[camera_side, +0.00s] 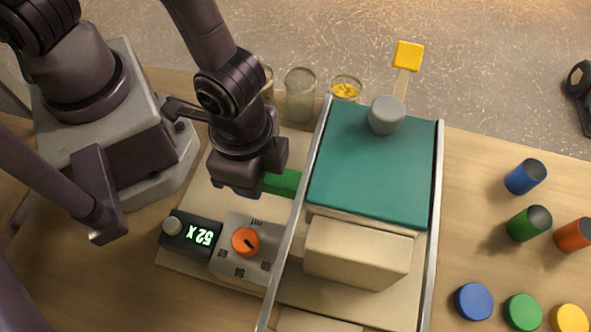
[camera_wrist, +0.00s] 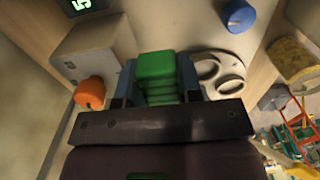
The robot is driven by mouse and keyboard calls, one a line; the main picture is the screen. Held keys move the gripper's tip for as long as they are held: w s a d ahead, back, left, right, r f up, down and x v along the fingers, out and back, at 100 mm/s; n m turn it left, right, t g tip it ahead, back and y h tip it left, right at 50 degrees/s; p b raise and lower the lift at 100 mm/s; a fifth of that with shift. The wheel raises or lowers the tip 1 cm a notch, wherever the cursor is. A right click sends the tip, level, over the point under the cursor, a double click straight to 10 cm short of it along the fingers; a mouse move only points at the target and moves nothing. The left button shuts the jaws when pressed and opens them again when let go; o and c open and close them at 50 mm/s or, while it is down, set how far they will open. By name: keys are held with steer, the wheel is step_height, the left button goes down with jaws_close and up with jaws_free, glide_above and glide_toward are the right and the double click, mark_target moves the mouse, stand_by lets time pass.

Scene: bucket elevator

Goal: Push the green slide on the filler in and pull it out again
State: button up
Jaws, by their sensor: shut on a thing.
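The green slide (camera_side: 283,182) sticks out at the left side of the teal-topped machine (camera_side: 370,165), just beyond the metal rail. In the wrist view the slide (camera_wrist: 157,65) is a green block with a ribbed stem, between the two fingers. My gripper (camera_side: 265,168) is shut on the slide, and it also shows in the wrist view (camera_wrist: 156,82). The slide's far end is hidden under the machine in the side view. I cannot tell how far in it sits.
An orange dial (camera_side: 245,241) and a display box (camera_side: 191,232) reading "52 X" upside down stand close below my gripper. Glass jars (camera_side: 300,94) stand behind. Coloured cups (camera_side: 525,176) and discs (camera_side: 474,301) lie right of the machine. Metal rails (camera_side: 438,190) flank the machine.

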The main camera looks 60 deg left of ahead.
mark_target(282, 181)
steer(key=shift+w+d, duration=1.85)
steer(key=shift+w, duration=0.05)
steer(key=shift+w+d, duration=0.1)
steer(key=shift+s+a, duration=0.35)
steer(key=shift+a, duration=0.15)
steer(key=o, duration=0.7)
steer(key=shift+s, duration=0.1)
steer(key=shift+d+r, duration=0.15)
steer(key=shift+r, duration=3.2)
step_height(282, 181, up, 6)
steer(key=shift+f, duration=0.25)
